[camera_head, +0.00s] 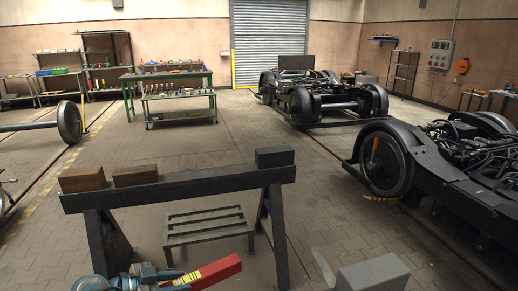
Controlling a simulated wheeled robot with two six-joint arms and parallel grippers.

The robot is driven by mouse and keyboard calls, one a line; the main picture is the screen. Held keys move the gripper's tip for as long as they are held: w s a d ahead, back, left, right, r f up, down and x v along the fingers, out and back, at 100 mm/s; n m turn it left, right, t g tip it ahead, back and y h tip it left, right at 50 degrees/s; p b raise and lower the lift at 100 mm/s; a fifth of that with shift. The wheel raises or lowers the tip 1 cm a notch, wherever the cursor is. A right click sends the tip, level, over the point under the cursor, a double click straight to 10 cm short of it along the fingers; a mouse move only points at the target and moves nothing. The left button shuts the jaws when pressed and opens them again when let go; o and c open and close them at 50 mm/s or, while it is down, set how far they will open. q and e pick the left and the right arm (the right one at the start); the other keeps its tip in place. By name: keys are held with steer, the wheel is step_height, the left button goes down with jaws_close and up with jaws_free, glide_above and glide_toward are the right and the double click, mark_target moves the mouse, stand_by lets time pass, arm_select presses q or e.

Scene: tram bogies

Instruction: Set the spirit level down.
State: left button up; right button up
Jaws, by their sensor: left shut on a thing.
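The red spirit level (220,271) with a yellow marked patch is at the bottom of the head view, tilted up to the right. My left gripper (170,278) comes in from the bottom edge and is shut on its left part. The level is in front of a dark trestle (180,190), and its lower left part is hidden by the gripper and the frame edge. I cannot tell what is under it. My right gripper is not in view.
The trestle beam carries two brown blocks (82,179) (136,175) and a dark block (274,157), with bare beam between. A slatted stand (205,222) is behind it. A grey block (372,273) is at bottom right. Bogies (320,100) (440,165) stand at right; mid floor is clear.

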arm_select(q)
steer(key=s+r, duration=0.3)
steer(key=s, duration=0.2)
steer(key=shift+r+t, duration=0.2)
steer(key=shift+t, duration=0.1)
steer(key=shift+s, duration=0.1)
